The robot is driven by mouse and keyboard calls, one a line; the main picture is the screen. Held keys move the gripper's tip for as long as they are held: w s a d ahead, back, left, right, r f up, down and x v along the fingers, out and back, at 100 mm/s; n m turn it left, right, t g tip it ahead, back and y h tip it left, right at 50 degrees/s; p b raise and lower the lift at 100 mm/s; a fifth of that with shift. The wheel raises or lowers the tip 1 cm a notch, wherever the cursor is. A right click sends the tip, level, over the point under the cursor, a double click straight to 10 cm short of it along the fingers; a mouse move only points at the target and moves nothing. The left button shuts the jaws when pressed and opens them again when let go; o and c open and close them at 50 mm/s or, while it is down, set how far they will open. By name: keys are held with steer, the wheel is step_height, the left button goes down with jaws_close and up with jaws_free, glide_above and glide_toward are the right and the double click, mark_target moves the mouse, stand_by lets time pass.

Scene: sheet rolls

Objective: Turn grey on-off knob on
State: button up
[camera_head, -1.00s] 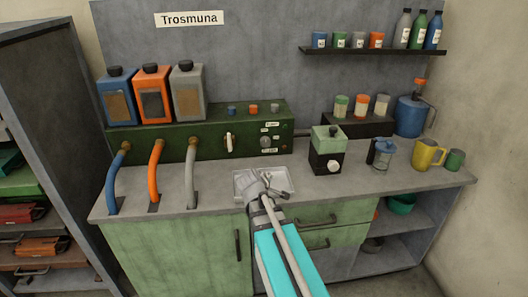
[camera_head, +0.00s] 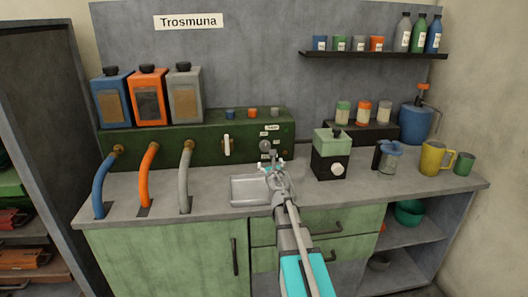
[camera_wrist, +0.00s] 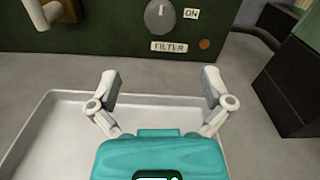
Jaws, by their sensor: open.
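The grey round knob (camera_wrist: 160,15) is on the front of the dark green panel, just left of a label reading ON and above a label reading FILTER. Its white mark points up. In the head view the knob (camera_head: 265,146) is at the right part of the panel, close behind my gripper. My gripper (camera_wrist: 156,82) is open and empty, its two fingers spread wide over the tray, below and in front of the knob, not touching it. In the head view my gripper (camera_head: 274,166) partly covers the panel's lower right area.
A white shallow tray (camera_head: 249,191) lies on the counter under my gripper. A white lever (camera_head: 227,145) sticks out left of the knob. A black and green box device (camera_head: 331,157) stands to the right. Blue, orange and grey hoses rise at the left.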

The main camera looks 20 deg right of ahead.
mark_target(265, 148)
steer(key=shift+w, duration=0.1)
stand_by(0.3)
steer(key=x, duration=1.3)
steer(key=shift+w+d, duration=0.1)
steer(key=shift+w, duration=0.2)
